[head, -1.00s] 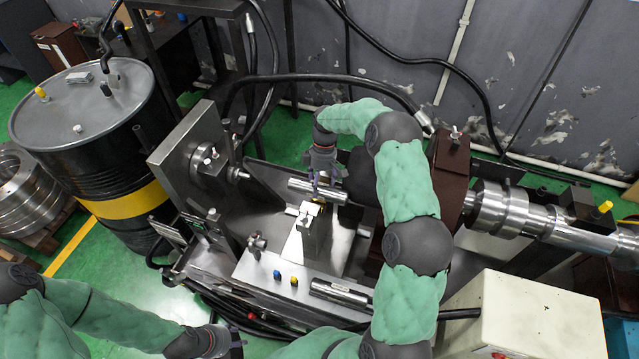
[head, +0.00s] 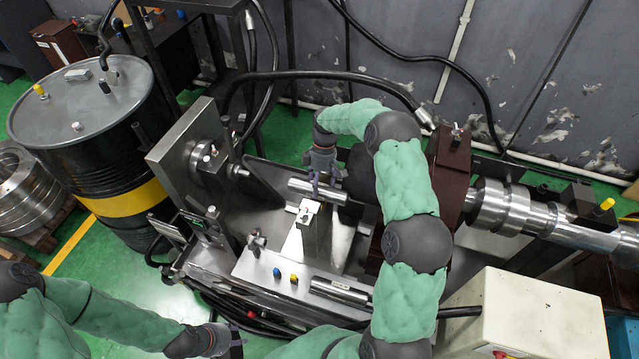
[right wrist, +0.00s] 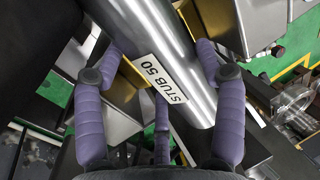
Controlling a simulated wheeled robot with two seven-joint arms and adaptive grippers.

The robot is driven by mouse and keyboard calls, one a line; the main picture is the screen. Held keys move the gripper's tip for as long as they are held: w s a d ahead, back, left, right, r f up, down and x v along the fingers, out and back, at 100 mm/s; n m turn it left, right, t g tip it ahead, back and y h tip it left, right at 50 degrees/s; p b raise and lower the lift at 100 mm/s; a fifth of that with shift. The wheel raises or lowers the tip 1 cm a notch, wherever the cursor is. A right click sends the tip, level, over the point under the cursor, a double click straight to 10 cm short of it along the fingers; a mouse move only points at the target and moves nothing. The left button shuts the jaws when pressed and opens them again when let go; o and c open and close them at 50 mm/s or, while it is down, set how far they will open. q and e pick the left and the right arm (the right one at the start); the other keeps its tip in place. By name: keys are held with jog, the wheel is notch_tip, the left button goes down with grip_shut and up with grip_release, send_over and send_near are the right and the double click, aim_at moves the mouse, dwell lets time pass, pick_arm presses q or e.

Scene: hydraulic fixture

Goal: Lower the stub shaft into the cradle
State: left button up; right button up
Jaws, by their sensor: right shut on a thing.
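The stub shaft (head: 318,191) is a shiny metal cylinder, lying roughly level in the head view. My right gripper (head: 322,180) is shut on it from above. In the right wrist view the purple fingers (right wrist: 160,95) sit on both sides of the shaft (right wrist: 165,50), whose label reads "STUB 50". A metal block that looks like the cradle (head: 308,212) shows just in front of the shaft. I cannot tell whether they touch; the shaft and fingers hide what lies behind. My left gripper (head: 234,340) is at the bottom left, away from the fixture; its jaws are unclear.
An upright plate with a round boss (head: 195,150) stands left of the shaft. A brown housing (head: 450,165) stands to the right. Another metal cylinder (head: 340,291) and small knobs (head: 277,273) are on the front plate. A black drum (head: 90,140) stands at left.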

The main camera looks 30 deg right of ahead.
jog(key=shift+f+b, duration=0.45)
jog(key=shift+f, duration=0.5)
jog(key=o, duration=1.4)
jog(key=shift+c, duration=0.2)
notch_tip(320, 180, up, 10)
